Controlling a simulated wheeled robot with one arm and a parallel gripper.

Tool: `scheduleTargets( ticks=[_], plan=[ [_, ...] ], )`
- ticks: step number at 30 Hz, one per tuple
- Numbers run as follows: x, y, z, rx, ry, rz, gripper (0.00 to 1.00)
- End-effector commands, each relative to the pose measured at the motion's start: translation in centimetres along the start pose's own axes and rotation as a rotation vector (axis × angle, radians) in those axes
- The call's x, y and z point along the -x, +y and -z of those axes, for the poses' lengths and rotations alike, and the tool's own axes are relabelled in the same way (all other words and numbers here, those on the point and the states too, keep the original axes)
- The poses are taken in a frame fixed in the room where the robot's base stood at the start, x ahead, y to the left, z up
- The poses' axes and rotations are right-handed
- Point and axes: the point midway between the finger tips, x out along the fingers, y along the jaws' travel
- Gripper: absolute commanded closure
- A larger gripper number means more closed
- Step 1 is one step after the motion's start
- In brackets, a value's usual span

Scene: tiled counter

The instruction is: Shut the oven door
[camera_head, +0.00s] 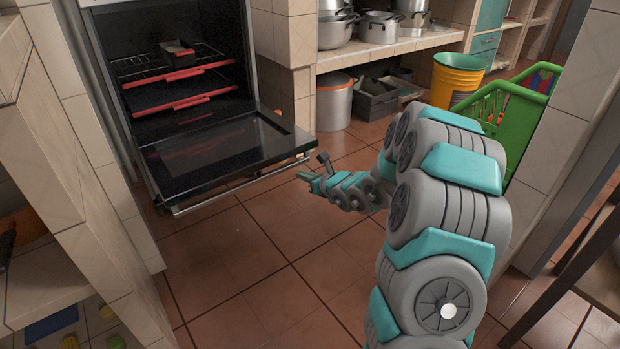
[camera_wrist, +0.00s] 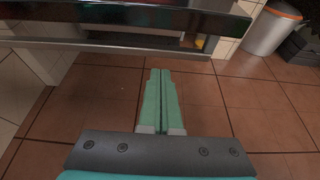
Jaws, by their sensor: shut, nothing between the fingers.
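The oven (camera_head: 170,50) is built into the tiled counter at the left, with its door (camera_head: 225,150) folded down and open, about level. A metal handle bar (camera_head: 240,187) runs along the door's outer edge. In the wrist view, the door edge (camera_wrist: 140,18) and the handle bar (camera_wrist: 110,45) cross the top of the picture. My gripper (camera_head: 303,175) is near the right end of the handle, by the door's front corner. In the wrist view my gripper (camera_wrist: 160,72) has its teal fingers together and empty, pointing toward the handle. I cannot tell whether it touches the handle.
Inside the oven are racks with red edges (camera_head: 180,103) and a small loaf tin (camera_head: 177,53). A large pot (camera_head: 334,103) stands on the floor behind the door. A green basket (camera_head: 505,120) and yellow bucket (camera_head: 456,80) stand right. The tiled floor before the oven is clear.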

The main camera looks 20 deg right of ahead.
Motion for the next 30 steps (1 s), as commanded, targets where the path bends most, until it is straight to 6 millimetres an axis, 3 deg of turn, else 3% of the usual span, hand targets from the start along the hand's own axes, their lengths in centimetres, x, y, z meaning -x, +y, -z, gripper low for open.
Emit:
scheduleTargets(
  ticks=[9,18,30],
  plan=[
    [-4.6,0.1,-0.1,0.003,-0.001,-0.001,1.00],
    [-3.2,0.0,-3.3,0.002,-0.002,-0.001,1.00],
    [-3.0,0.1,-3.8,0.000,0.000,-0.001,1.00]
  ],
)
